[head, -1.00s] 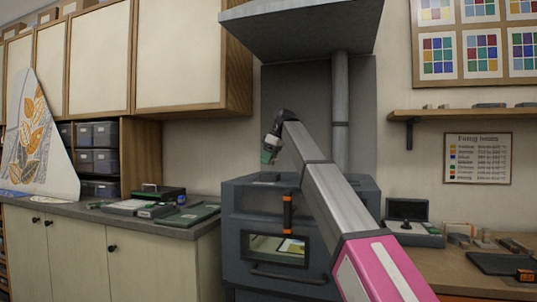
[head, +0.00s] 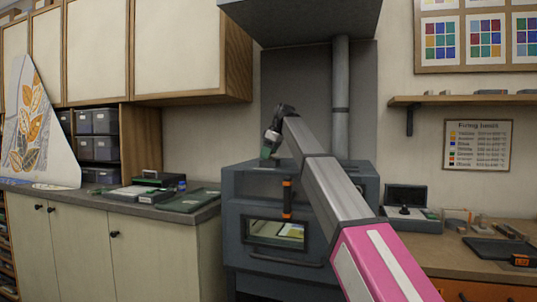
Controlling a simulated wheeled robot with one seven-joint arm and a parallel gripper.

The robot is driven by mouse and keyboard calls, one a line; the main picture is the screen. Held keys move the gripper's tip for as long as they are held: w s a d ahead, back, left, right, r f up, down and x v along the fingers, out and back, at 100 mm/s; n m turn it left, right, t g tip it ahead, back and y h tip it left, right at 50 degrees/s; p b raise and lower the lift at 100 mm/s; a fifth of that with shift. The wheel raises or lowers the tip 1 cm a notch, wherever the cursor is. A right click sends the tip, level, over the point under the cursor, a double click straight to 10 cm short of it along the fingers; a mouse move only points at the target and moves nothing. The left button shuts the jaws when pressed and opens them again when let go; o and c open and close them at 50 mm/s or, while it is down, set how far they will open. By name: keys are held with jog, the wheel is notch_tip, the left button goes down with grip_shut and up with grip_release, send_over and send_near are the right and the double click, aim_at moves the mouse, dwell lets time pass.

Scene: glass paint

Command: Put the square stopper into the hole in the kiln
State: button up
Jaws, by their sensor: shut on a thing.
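The kiln (head: 236,205) is a dark grey box in the middle of the head view, with a window in its front. My gripper (head: 266,153) points down just above the kiln's top, toward its left side. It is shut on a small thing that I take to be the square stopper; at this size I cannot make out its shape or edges. A greenish patch shows at the gripper's tip. The hole in the kiln cannot be made out. I cannot tell whether the held thing touches the kiln.
A grey hood (head: 300,18) hangs over the kiln, and a vertical pipe (head: 341,100) rises behind my arm. A counter (head: 165,215) with trays stands at left. A wooden workbench (head: 430,255) with a dark open case (head: 405,197) stands at right.

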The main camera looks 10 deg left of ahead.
jog(key=shift+s+d+f, duration=0.2)
jog(key=shift+s+f, duration=0.15)
jog(key=shift+f, duration=0.4)
jog(key=shift+s+d+f, duration=0.2)
jog(key=shift+s+f, duration=0.1)
jog(key=shift+f, duration=0.4)
jog(key=o, duration=0.8)
jog(key=shift+w+a+r, duration=0.1)
jog(key=shift+r, duration=0.4)
jog(key=shift+w+a+r, duration=0.1)
jog(key=shift+r, duration=0.35)
jog(key=shift+o, duration=1)
jog(key=shift+a+r, duration=0.1)
jog(key=shift+r, duration=0.55)
jog(key=shift+w+a+r, duration=0.1)
jog(key=shift+w+r, duration=0.1)
jog(key=shift+r, duration=0.95)
jog(key=shift+w+r, duration=0.2)
jog(key=shift+r, duration=0.9)
